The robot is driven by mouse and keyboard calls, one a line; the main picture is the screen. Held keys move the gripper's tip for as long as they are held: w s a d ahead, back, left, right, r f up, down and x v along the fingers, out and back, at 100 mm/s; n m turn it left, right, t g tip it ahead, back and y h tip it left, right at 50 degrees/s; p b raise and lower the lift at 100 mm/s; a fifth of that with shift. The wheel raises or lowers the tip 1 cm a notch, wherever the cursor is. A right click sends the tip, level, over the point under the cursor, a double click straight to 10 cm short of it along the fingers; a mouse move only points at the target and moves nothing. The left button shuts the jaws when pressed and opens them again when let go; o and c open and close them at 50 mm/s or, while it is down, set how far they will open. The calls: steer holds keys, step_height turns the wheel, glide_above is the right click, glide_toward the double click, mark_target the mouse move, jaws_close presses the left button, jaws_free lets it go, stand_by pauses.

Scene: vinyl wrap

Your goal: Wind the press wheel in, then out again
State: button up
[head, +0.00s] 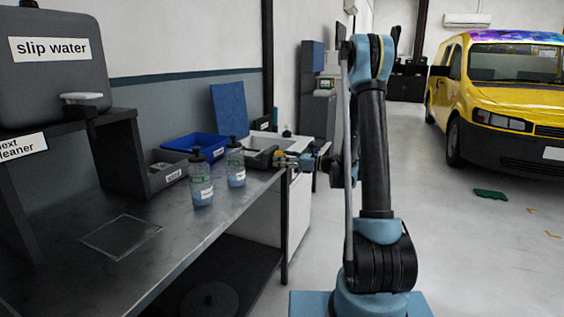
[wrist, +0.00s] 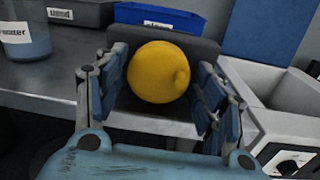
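The press wheel is a round yellow knob with a small bump on its right side; it shows in the wrist view (wrist: 157,72) in front of a dark grey block. In the head view the yellow wheel (head: 283,160) is small, at the right end of the bench. My gripper (wrist: 160,85) faces it with its blue-padded fingers apart, one on each side of the wheel. The wheel fills most of the space between the fingertips; I cannot tell whether they touch it. In the head view my gripper (head: 303,162) is just right of the wheel.
The metal bench (head: 165,222) runs along the left. On it stand two labelled bottles (head: 201,182) (head: 235,165), a blue tray (head: 195,145) and a grey bin (head: 165,172). A yellow van (head: 505,90) stands at the right. The floor between is mostly open.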

steer(key=c, duration=0.5)
steer(key=shift+n, duration=1.5)
steer(key=shift+w, duration=0.1)
steer(key=o, duration=1.1)
steer(key=shift+c, duration=0.2)
steer(key=shift+d, duration=0.1)
